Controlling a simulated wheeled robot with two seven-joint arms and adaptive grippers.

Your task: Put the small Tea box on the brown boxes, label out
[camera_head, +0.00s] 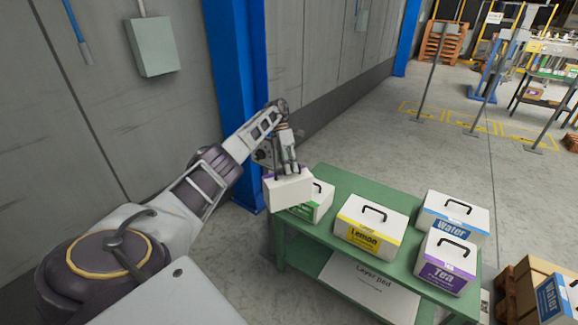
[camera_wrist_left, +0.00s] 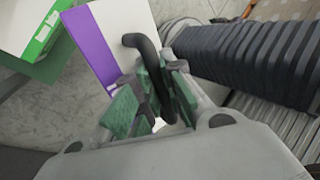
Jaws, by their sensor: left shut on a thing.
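My left gripper (camera_head: 287,168) is shut on the black handle of a white box with a purple band, the held Tea box (camera_head: 289,190). It hangs at the left end of the green table, partly in front of a green-labelled box. In the left wrist view the fingers (camera_wrist_left: 152,98) close around the handle, and the purple band (camera_wrist_left: 92,45) shows; no label text is readable. Another purple Tea box (camera_head: 447,263) stands on the table's right end. The brown boxes (camera_head: 526,284) are at the lower right, partly cut off. My right gripper is not in view.
The green table (camera_head: 345,185) also holds a green-labelled box (camera_head: 322,202), a yellow Lemon box (camera_head: 371,222) and a blue Water box (camera_head: 453,216). Another Water box (camera_head: 556,296) is at the brown boxes. A blue column (camera_head: 236,90) stands behind my left arm.

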